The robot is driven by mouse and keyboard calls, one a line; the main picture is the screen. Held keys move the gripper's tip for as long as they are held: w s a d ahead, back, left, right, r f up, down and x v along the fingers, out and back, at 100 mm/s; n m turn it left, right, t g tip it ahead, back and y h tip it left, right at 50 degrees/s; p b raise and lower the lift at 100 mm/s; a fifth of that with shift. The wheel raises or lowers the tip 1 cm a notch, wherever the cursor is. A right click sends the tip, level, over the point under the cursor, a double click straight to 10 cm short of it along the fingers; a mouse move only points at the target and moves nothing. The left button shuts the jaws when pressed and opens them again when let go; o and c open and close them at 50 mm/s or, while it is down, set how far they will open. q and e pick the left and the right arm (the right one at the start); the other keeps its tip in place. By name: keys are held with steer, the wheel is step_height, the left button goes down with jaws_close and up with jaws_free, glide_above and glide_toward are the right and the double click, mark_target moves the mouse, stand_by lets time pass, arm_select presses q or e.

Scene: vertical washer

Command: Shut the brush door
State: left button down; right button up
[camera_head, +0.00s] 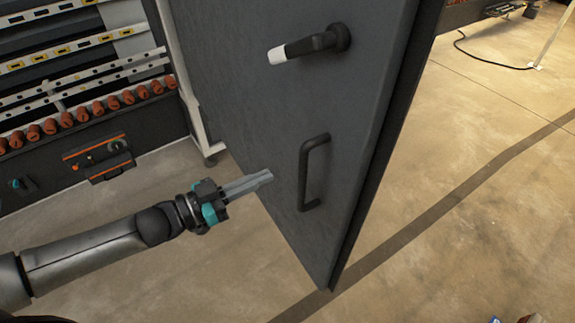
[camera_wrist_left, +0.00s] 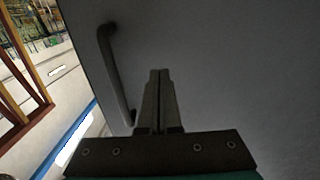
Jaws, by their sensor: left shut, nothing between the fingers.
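The brush door is a dark grey panel (camera_head: 235,75) standing open in the head view, its free edge toward the right. It has a black D-shaped pull handle (camera_head: 304,175) low down and a black lever with a white tip (camera_head: 308,46) higher up. My left gripper (camera_head: 270,177) is shut and empty, in front of the door and left of the pull handle. In the left wrist view, the shut fingers (camera_wrist_left: 160,72) point at the dark door face (camera_wrist_left: 240,70), with the handle (camera_wrist_left: 114,65) to their left. I cannot tell whether the fingertips touch the door. My right gripper is not in view.
The machine frame (camera_head: 85,90) with pale rails and a row of orange-brown brushes (camera_head: 90,107) is behind at the left. A dark box with orange trim (camera_head: 97,158) sits below. The concrete floor (camera_head: 480,200) right of the door is mostly clear.

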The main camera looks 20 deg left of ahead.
arm_select(q)
steer(key=x, duration=0.6)
steer(key=shift+w+d, duration=0.25)
